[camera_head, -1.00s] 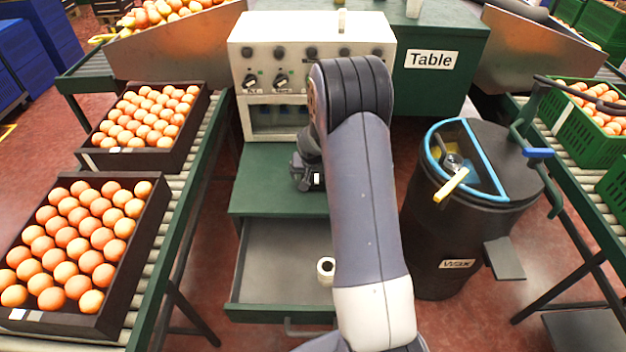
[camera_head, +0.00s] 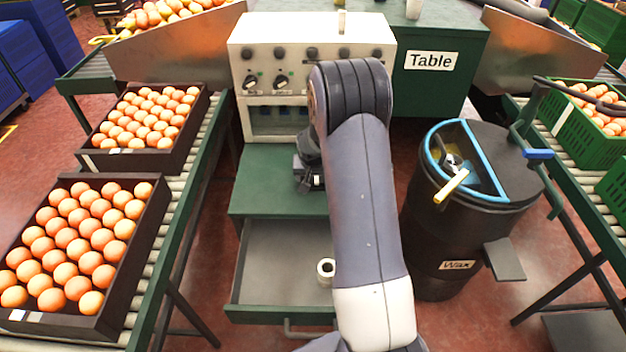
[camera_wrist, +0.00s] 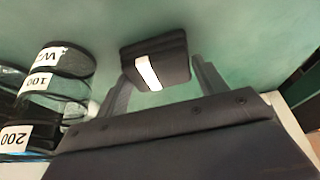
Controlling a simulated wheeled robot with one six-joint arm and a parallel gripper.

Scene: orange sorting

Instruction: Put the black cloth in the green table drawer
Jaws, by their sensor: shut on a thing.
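The black cloth (camera_wrist: 158,52), a folded dark block with a white stripe, sits between the two fingers of my gripper (camera_wrist: 160,72) in the wrist view. The gripper is shut on it, above a green surface. In the head view my arm hides most of the gripper; a dark shape shows left of the arm over the green top, and I cannot tell cloth from gripper there. The green table drawer (camera_head: 270,262) is pulled open below that top.
A white control box (camera_head: 310,45) with knobs stands behind the green top. A black wax bin (camera_head: 440,235) stands right of the drawer. Trays of oranges (camera_head: 75,245) stand on the left conveyor. Black containers with number labels (camera_wrist: 45,110) are left in the wrist view.

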